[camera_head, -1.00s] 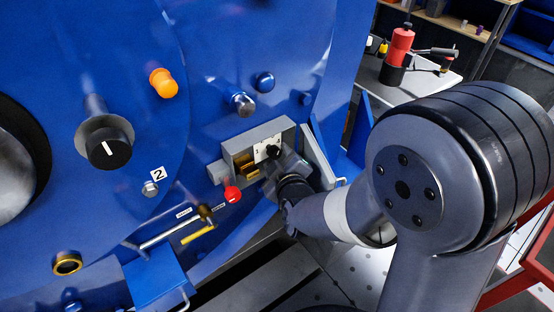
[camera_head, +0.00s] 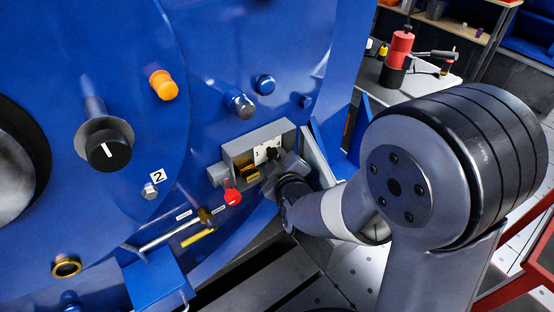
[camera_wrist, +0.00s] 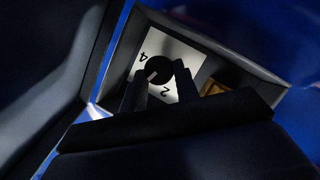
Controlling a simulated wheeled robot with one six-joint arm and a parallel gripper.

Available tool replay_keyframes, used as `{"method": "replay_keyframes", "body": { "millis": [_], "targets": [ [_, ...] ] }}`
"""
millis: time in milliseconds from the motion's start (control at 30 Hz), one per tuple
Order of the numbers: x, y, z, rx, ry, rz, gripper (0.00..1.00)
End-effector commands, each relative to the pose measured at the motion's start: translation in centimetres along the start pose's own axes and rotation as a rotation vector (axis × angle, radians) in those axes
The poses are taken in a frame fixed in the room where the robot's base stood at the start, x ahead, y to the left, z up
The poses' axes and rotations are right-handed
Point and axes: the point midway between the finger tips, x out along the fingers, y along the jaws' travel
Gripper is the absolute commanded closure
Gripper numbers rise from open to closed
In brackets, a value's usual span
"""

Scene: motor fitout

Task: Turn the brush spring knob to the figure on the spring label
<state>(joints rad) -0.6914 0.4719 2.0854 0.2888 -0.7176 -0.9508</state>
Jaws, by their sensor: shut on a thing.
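The brush spring knob (camera_wrist: 158,70) is small, round and black with a pale pointer mark, set on a white dial plate (camera_wrist: 179,57) inside an open grey box (camera_head: 237,149). In the wrist view the figures 4 and 2 show on the plate; the pointer lies toward the lower left, and other figures are hidden. My gripper (camera_wrist: 160,85) has a dark finger on each side of the knob and is shut on it. In the head view the knob (camera_head: 272,153) is partly hidden by my gripper (camera_head: 277,160). A white label with a 2 (camera_head: 157,176) is on the blue housing.
A larger black knob (camera_head: 108,150), an orange cap (camera_head: 163,84) and a red-ended lever (camera_head: 232,197) stick out from the blue housing (camera_head: 220,50). Brass parts (camera_head: 244,164) sit in the box beside the dial. A bench with a red tool (camera_head: 400,45) stands behind.

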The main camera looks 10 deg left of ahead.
Motion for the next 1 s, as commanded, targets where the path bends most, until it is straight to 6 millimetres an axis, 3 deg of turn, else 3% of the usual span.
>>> {"method": "replay_keyframes", "body": {
  "millis": [533, 933, 967, 1000],
  "targets": [
    [0.07, 0.31, -0.01, 0.225, -0.015, -0.109, 0.93],
    [0.04, 0.38, -0.04, 0.247, -0.019, -0.12, 0.93],
    [0.04, 0.38, -0.03, 0.247, -0.019, -0.12, 0.7],
    [0.04, 0.38, -0.03, 0.247, -0.019, -0.12, 0.67]
  ]
}}
